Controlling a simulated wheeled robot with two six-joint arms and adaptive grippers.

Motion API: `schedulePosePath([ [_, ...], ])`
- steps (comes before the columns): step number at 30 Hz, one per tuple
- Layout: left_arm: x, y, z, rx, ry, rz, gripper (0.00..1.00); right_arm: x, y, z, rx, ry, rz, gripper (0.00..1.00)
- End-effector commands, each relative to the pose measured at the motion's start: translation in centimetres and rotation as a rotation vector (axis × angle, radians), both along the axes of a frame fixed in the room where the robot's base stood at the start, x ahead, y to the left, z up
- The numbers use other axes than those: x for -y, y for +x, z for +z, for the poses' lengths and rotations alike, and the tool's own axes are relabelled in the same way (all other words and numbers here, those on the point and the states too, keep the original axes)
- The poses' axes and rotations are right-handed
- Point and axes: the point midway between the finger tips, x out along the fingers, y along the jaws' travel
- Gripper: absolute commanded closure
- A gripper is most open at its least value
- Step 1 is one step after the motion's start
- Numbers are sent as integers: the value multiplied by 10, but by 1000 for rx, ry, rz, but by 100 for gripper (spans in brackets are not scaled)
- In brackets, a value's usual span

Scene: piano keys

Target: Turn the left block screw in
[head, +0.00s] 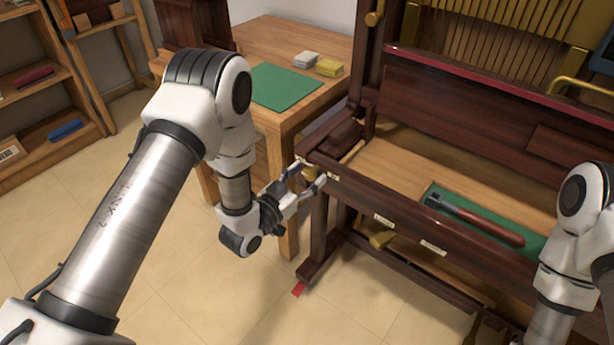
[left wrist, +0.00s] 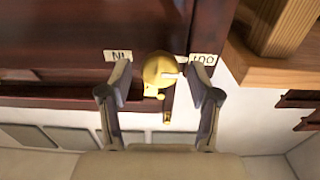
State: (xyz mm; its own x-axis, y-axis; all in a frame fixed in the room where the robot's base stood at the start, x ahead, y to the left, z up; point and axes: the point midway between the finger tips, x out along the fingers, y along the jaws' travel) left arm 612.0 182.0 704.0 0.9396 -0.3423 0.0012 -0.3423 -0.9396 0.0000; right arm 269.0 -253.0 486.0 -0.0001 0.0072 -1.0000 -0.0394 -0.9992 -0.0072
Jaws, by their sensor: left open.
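The left block screw (left wrist: 158,70) is a brass thumb-screw on the dark wooden front block, with a pale line on its head. It is seen in the left wrist view between the fingertips of my left gripper (left wrist: 160,76). The fingers are open, one on each side of it, with gaps that look clear. Small labels flank it, one (left wrist: 118,55) reading like an upside-down IN, the other (left wrist: 204,59) partly covered by a finger. In the head view my left gripper (head: 311,173) is at the left end of the piano's front rail (head: 400,215), largely hiding the screw.
A screwdriver-like tool with a reddish handle (head: 482,221) lies on a green mat (head: 440,190) inside the piano. A wooden table (head: 285,40) with a green mat (head: 284,87) and two small blocks stands behind my left arm.

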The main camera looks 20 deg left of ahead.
Motion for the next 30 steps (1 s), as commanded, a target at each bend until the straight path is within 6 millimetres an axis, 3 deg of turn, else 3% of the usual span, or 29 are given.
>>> schedulePosePath([
  [6, 0, 2, 0, -2, 0, 1, 38, 0, 0, 0, 0, 0, 0, 60],
  [7, 0, 2, 0, -2, 0, 1, 41, 0, 0, 0, 0, 0, 0, 60],
  [12, 0, 2, 0, -2, 0, 1, 96, 0, 0, 0, 0, 0, 0, 60],
  [30, 1, 1, 0, 43, 121, 1, 96, 0, 0, 0, 0, 0, 0, 60],
])
